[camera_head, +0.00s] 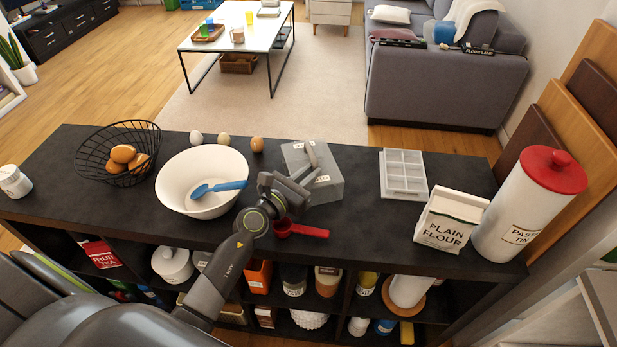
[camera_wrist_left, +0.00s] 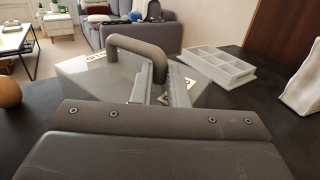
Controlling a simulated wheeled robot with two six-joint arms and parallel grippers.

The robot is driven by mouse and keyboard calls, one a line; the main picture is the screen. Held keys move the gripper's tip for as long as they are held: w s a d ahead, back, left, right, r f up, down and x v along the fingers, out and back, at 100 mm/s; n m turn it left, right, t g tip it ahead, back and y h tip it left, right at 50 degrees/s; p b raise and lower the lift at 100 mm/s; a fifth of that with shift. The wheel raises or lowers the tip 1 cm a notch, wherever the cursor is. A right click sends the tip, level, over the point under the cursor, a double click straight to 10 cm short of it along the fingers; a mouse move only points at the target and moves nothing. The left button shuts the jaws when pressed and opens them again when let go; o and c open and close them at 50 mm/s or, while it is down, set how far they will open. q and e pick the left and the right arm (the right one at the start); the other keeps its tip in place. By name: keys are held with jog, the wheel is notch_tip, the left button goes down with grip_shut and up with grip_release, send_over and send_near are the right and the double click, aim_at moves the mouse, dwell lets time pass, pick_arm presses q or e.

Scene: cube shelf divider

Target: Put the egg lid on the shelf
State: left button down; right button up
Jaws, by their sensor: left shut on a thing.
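The egg lid (camera_head: 322,187) is a grey, box-like cover with an arched grey handle and small white labels. It appears to rest on the black shelf top right of centre. In the left wrist view the lid (camera_wrist_left: 80,78) lies just ahead of the jaws, with its handle (camera_wrist_left: 135,43) standing up. My left gripper (camera_head: 300,178) reaches in over the front edge and is shut on the handle; its fingers (camera_wrist_left: 160,82) close on the handle's right leg. My right gripper is not in view.
A white compartment tray (camera_head: 403,174) stands right of the lid, then a flour bag (camera_head: 450,218) and pasta tin (camera_head: 525,210). Left are a white bowl (camera_head: 200,165) with blue spoon, several eggs and a wire basket (camera_head: 90,150). A red scoop (camera_head: 305,231) lies in front.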

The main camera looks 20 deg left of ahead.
pick_arm(q)
jog(key=shift+r, duration=0.1)
jog(key=c, duration=1.4)
grip_release()
jog(key=shift+f, duration=0.2)
jog(key=shift+c, duration=0.2)
jog(key=shift+r, duration=0.25)
jog(key=b+v, duration=0.1)
jog(key=v, duration=1.1)
jog(key=shift+f, duration=0.1)
